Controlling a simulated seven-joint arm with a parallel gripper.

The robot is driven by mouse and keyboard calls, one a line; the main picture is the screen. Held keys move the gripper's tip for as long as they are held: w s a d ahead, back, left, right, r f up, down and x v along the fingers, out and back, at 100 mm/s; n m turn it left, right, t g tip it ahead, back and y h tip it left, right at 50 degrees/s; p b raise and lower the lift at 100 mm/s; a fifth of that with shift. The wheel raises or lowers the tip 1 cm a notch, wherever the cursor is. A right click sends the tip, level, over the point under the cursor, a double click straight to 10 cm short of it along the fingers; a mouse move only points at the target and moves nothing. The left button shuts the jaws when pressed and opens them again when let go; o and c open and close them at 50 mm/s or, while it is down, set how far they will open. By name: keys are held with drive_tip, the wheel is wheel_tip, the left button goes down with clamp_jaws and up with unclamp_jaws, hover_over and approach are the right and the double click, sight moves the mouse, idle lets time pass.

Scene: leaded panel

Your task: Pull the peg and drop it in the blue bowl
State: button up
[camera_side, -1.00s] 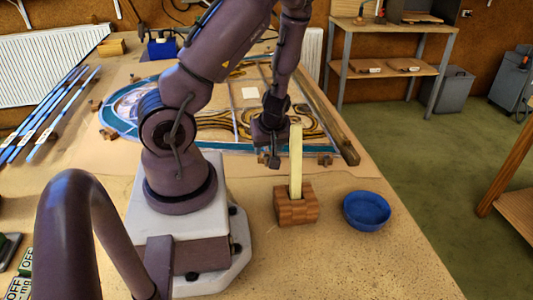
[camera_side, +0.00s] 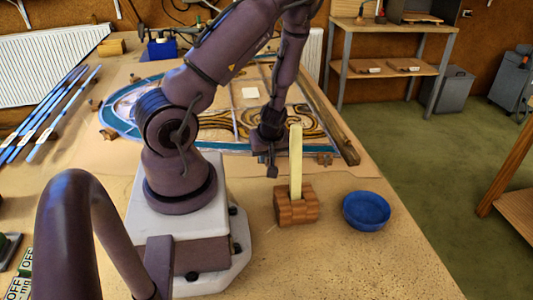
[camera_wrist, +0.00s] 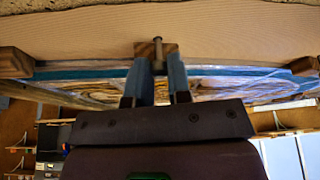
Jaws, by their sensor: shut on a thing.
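A grey peg with a rounded head (camera_wrist: 158,48) shows between the fingers of my gripper (camera_wrist: 156,88) in the wrist view. The gripper is shut on it. A small wooden block (camera_wrist: 143,47) is right behind the peg; I cannot tell whether the peg is still seated. In the side view my gripper (camera_side: 272,172) points down at the panel's near edge, and the peg cannot be made out. The blue bowl (camera_side: 366,211) stands on the table to the right and nearer the camera. It looks empty.
A pale upright strip (camera_side: 296,165) stands in a brown block (camera_side: 297,212) between my gripper and the bowl. The leaded panel (camera_side: 215,146) lies behind, with small wooden blocks (camera_side: 325,159) along its edge. Blue strips (camera_side: 55,115) lie at left. The table right of the bowl is clear.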

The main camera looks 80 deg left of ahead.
clamp_jaws()
drive_tip(key=shift+r, duration=0.1)
drive_tip(key=shift+r, duration=1.5)
drive_tip(key=shift+r, duration=0.2)
drive_tip(key=shift+r, duration=2.45)
